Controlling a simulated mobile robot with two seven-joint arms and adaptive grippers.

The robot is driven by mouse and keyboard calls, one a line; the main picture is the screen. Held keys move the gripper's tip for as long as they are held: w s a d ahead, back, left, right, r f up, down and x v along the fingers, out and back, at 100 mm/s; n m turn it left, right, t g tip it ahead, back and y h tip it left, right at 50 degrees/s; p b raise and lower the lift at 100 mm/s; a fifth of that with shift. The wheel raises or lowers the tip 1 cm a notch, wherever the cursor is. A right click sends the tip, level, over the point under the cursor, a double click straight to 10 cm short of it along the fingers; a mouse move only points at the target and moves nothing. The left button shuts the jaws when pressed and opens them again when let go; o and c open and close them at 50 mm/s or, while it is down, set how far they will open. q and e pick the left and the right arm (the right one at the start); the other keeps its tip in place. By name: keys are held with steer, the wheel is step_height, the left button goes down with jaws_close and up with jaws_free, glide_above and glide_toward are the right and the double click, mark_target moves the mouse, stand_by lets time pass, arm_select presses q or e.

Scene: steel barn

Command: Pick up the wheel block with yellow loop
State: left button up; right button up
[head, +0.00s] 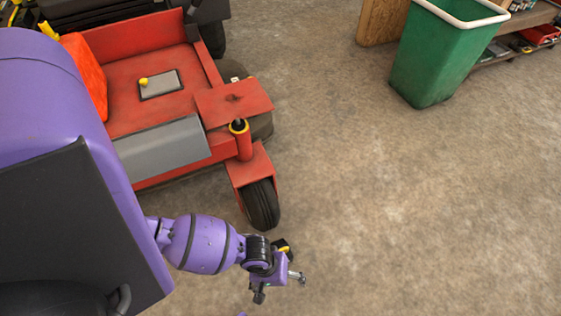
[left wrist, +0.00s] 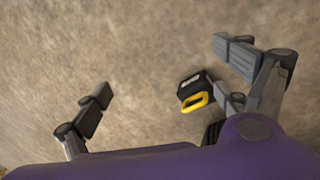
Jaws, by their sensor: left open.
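The wheel block with yellow loop (left wrist: 190,83) lies on the concrete floor. In the left wrist view it is a small black block with a yellow loop at its lower edge, right of centre, closer to the right-hand finger. My left gripper (left wrist: 164,78) is open and empty, its fingers spread to either side of the block in the picture. I cannot tell the height gap. In the head view the block (head: 289,249) shows partly behind my left gripper (head: 280,287), with a bit of yellow visible. My right gripper is not seen.
A red mower (head: 150,107) stands at the upper left, its black front caster wheel (head: 261,205) close to my left wrist. A green bin (head: 437,60) stands at the upper right, near a low shelf (head: 530,22). The floor to the right is clear.

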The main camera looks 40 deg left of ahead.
arm_select(q)
steer(key=w+a+f+n+g+y+b, duration=0.1)
steer(key=w+a+f+n+y+b, duration=0.15)
steer(key=w+a+f+b, duration=0.45)
steer(key=n+b, duration=0.2)
steer(key=n, duration=0.1)
glide_toward(278, 244)
steer(key=shift+s+d+f+y, duration=0.15)
steer(key=shift+s+d+f, duration=0.25)
steer(key=shift+d, duration=0.2)
steer(key=shift+s+d+f+y, duration=0.1)
steer(key=shift+s+d+f, duration=0.25)
steer(key=shift+d+f, duration=0.2)
steer(key=shift+f, duration=0.3)
step_height(278, 244, down, 6)
steer(key=b, duration=0.5)
steer(key=shift+d, duration=0.15)
steer(key=shift+f, duration=0.2)
steer(key=c, duration=1.7)
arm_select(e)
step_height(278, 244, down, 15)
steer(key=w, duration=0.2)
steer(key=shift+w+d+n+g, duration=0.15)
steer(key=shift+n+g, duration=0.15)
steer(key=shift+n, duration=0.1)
